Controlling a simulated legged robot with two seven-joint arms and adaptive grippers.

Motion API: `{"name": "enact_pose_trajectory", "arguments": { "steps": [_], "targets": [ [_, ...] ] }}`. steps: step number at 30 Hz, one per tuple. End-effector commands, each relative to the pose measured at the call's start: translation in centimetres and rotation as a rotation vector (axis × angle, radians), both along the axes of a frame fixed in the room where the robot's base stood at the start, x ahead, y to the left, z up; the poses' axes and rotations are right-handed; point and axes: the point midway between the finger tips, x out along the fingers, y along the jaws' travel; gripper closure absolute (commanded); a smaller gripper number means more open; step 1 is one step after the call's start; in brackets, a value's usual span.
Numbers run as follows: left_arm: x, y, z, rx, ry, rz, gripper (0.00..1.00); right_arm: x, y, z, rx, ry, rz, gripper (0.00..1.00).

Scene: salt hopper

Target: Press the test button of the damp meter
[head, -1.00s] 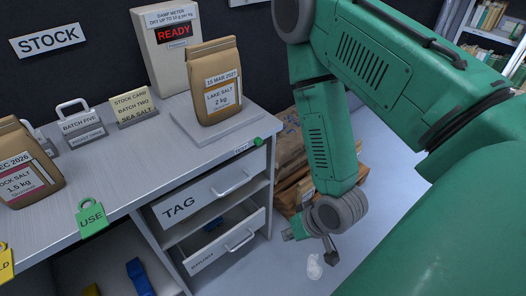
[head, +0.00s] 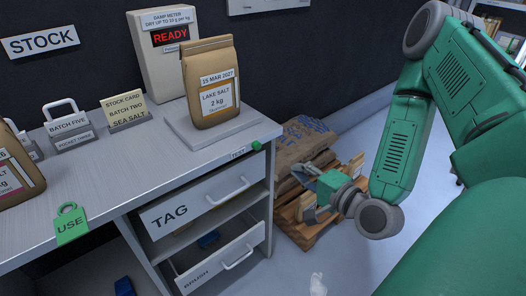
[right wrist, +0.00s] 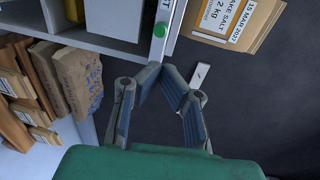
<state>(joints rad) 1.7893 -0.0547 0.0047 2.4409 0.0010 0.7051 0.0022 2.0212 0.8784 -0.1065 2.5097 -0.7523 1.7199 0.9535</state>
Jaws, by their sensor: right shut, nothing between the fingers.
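The damp meter (head: 162,75) is a pale upright box at the back of the worktop, with a red READY display (head: 171,35). Its green test button (head: 256,146) sits on the worktop's front edge beside a TEST label (head: 238,154). The button also shows in the right wrist view (right wrist: 160,30), just beyond the fingertips. My right gripper (head: 306,198) is shut and empty, to the right of the drawer unit and apart from the button. Its fingers show in the right wrist view (right wrist: 162,74). My left gripper is not in view.
A LAKE SALT bag (head: 211,82) stands on the meter's plate (head: 184,127). A green USE tag (head: 70,222) hangs at the front edge. The TAG drawer (head: 205,200) is below the button. Sacks (head: 300,142) lie on a wooden pallet (head: 302,235) at right.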

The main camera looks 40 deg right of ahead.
Motion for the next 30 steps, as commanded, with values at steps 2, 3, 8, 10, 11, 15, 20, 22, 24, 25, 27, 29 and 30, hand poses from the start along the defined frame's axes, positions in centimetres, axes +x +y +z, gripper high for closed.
{"name": "enact_pose_trajectory", "arguments": {
  "steps": [2,3,8,10,11,15,20,22,24,25,27,29,30],
  "targets": [
    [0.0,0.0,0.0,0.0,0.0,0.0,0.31,0.0,0.0,0.0,-0.001,0.001,0.0,1.0],
    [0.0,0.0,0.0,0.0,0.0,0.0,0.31,0.0,0.0,-0.1,-0.002,0.001,0.0,1.0],
    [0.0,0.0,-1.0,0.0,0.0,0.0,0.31,0.8,0.0,-0.4,-0.004,-0.002,0.003,1.0],
    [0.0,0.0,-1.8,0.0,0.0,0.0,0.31,1.4,0.0,-0.6,-0.005,-0.003,0.004,1.0],
    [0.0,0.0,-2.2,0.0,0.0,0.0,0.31,1.7,0.0,-0.7,-0.005,-0.003,0.003,1.0],
    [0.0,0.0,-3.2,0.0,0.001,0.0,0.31,4.1,-0.1,-0.9,-0.008,-0.002,0.003,1.0],
    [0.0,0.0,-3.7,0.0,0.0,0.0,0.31,7.6,-0.2,-1.3,-0.007,-0.002,0.003,1.0],
    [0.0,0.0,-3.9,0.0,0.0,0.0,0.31,9.0,-0.2,-1.6,-0.007,-0.002,0.003,1.0],
    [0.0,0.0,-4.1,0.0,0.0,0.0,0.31,10.3,-0.2,-1.7,-0.006,-0.001,0.003,1.0],
    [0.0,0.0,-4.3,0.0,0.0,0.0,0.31,10.8,-0.2,-1.8,-0.007,-0.001,0.003,1.0],
    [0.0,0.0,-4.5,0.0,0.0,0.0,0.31,11.9,-0.3,-2.0,-0.006,0.0,0.002,1.0],
    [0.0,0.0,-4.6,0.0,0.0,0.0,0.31,12.5,-0.3,-2.1,-0.006,0.001,0.003,1.0],
    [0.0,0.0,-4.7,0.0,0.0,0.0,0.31,12.9,-0.3,-2.2,-0.005,0.0,0.002,1.0]
  ]
}}
